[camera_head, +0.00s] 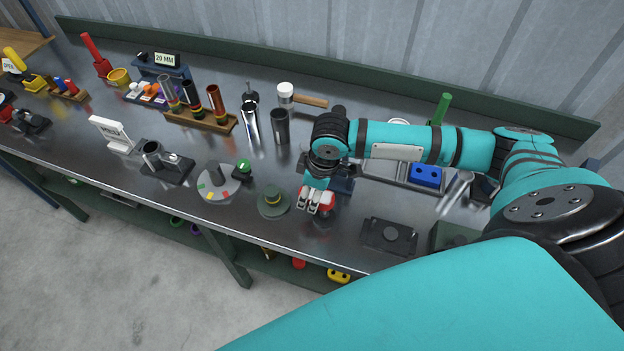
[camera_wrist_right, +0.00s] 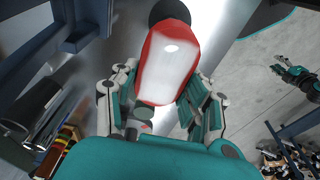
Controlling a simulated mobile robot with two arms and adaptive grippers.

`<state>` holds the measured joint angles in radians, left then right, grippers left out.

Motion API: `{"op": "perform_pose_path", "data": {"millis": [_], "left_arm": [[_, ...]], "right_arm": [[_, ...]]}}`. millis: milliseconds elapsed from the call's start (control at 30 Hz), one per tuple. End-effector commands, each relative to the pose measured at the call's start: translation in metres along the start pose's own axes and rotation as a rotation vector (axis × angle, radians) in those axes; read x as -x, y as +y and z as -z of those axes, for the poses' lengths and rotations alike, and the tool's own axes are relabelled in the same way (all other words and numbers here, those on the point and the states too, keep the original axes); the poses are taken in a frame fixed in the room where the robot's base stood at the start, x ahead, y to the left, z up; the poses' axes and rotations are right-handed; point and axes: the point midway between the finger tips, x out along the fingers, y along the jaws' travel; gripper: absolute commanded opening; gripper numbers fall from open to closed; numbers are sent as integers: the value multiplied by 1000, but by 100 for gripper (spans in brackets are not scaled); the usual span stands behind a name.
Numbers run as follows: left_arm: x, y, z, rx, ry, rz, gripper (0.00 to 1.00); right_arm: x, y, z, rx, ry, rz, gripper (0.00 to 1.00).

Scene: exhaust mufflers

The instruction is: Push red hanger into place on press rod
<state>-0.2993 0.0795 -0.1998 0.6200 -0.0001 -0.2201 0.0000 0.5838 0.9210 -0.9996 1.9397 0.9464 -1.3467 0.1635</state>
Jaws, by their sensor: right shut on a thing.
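My right gripper (camera_head: 317,203) points down over the front part of the bench. It is shut on a rounded red piece, taken to be the red hanger (camera_head: 329,201). In the right wrist view the red hanger (camera_wrist_right: 152,82) has a broad pale face and sits between the fingers of my right gripper (camera_wrist_right: 165,90). A dark round part (camera_wrist_right: 170,12) lies just beyond its far end; I cannot tell whether they touch. The press rod cannot be made out and may be hidden. A teal and black gripper, apparently my left (camera_wrist_right: 292,76), shows small over the floor; its jaw state is unclear.
A green disc-shaped stand (camera_head: 273,203) is close left of the right gripper, with a grey round plate (camera_head: 217,185) further left. A black fixture (camera_head: 389,236) is to the right. A blue two-hole block (camera_head: 426,175) lies behind my right arm. Bare bench separates several fixtures.

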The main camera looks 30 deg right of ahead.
Motion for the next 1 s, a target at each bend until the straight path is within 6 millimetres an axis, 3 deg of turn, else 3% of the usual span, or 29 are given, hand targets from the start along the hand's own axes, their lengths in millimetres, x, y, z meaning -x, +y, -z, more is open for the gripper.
{"op": "perform_pose_path", "data": {"millis": [1000], "left_arm": [[-4, 0, -1, -1, -1, 0, 40]], "right_arm": [[-17, 0, -3, 0, -1, 1, 17]]}}
